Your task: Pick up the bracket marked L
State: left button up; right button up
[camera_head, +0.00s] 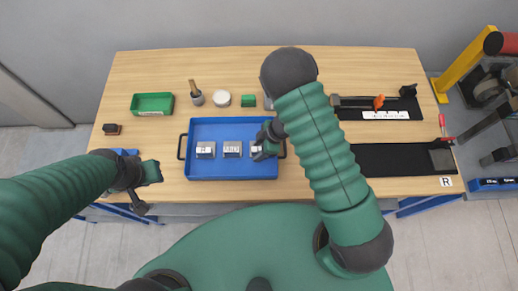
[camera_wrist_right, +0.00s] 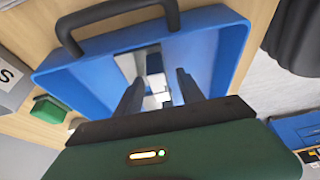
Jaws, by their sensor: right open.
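Three silver brackets with white labels stand in a row in the blue tray (camera_head: 232,133): a left one (camera_head: 205,150), a middle one (camera_head: 232,149) and a right one (camera_head: 255,151). The labels are too small to read surely, so I cannot tell which is L. My right gripper (camera_head: 266,147) is over the right bracket and partly hides it. In the right wrist view its two fingers (camera_wrist_right: 158,92) are apart, with silver and white bracket parts (camera_wrist_right: 156,87) between and beyond them. My left gripper (camera_head: 152,172) is left of the tray, away from the brackets; its jaw state is unclear.
The tray has dark handles at its left and right ends. A green bin (camera_head: 152,103), a tool cup (camera_head: 197,98), a white round item (camera_head: 222,98) and a green block (camera_head: 249,100) stand behind it. Black fixtures (camera_head: 385,158) lie to the right.

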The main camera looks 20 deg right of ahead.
jog(key=shift+a, duration=0.2)
jog(key=c, duration=0.3)
jog(key=shift+d, duration=0.15)
jog(key=c, duration=0.5)
jog(key=shift+d, duration=0.3)
grip_shut()
jog(key=shift+a, duration=0.2)
